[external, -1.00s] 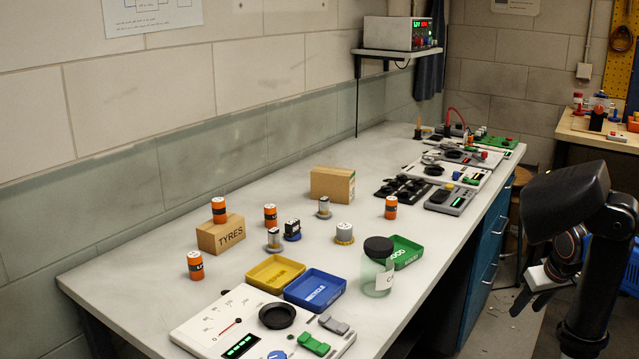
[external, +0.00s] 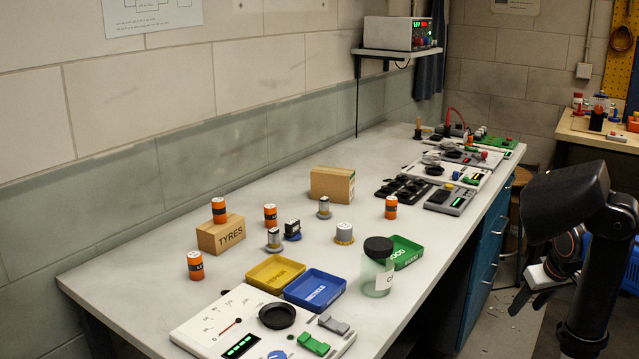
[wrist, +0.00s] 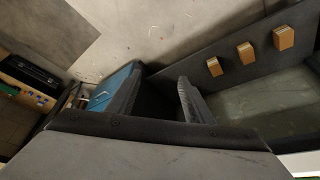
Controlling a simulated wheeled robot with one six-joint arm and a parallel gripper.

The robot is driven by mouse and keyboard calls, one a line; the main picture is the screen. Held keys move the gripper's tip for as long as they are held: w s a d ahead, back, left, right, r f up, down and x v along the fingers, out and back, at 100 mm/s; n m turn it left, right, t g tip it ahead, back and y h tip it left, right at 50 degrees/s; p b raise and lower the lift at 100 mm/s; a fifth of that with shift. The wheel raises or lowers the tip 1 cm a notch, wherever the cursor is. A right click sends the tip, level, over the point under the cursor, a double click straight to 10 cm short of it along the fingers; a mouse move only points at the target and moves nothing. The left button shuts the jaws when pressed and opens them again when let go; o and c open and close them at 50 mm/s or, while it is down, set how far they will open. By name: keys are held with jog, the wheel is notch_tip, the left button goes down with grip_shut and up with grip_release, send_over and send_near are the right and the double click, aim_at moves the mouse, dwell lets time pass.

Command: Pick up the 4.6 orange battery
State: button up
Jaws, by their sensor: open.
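Several orange batteries with dark bands show in the external view. One battery (external: 219,210) stands on the TYRES box (external: 221,235). Another battery (external: 195,265) stands on the bench at the front left. A third battery (external: 270,216) stands behind the small motors, and another battery (external: 391,207) stands alone right of centre. Their labels are too small to read, so I cannot tell which is 4.6. My gripper (external: 541,284) is off the bench's right side, far from all of them. In the wrist view my gripper (wrist: 157,97) is open and empty, with no battery in sight.
On the white bench (external: 130,285) are a yellow tray (external: 275,273), a blue tray (external: 315,289), a green tray (external: 407,251) and a clear jar (external: 377,270) with a black lid. A cardboard box (external: 332,185) stands behind. Blue drawers (external: 484,270) lie between bench top and floor.

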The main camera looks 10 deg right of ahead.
jog(key=w+a+r+n+g+y, duration=0.2)
jog(key=w+a+r+n, duration=0.6)
jog(key=w+a+r, duration=1.2)
jog(key=w+a+r+n+g, duration=0.1)
jog(key=w+a+r+n, duration=0.15)
jog(key=a, duration=0.75)
jog(key=w+a+r+n, duration=0.2)
jog(key=w+a+n, duration=0.1)
jog(key=a, duration=0.7)
jog(key=n+g, duration=0.2)
jog(key=n, duration=0.7)
send_over(195, 255)
jog(key=f, duration=0.3)
jog(key=shift+w+d+f+h, duration=0.2)
jog(key=shift+d+f+h, duration=0.1)
jog(key=shift+h, duration=0.1)
jog(key=shift+s+a+f, duration=0.1)
jog(key=shift+a+f, duration=0.1)
jog(key=shift+f, duration=1.55)
jog(key=shift+s+a+f, duration=0.1)
jog(key=shift+a+f, duration=0.1)
jog(key=shift+f, duration=1.55)
jog(key=shift+c, duration=0.5)
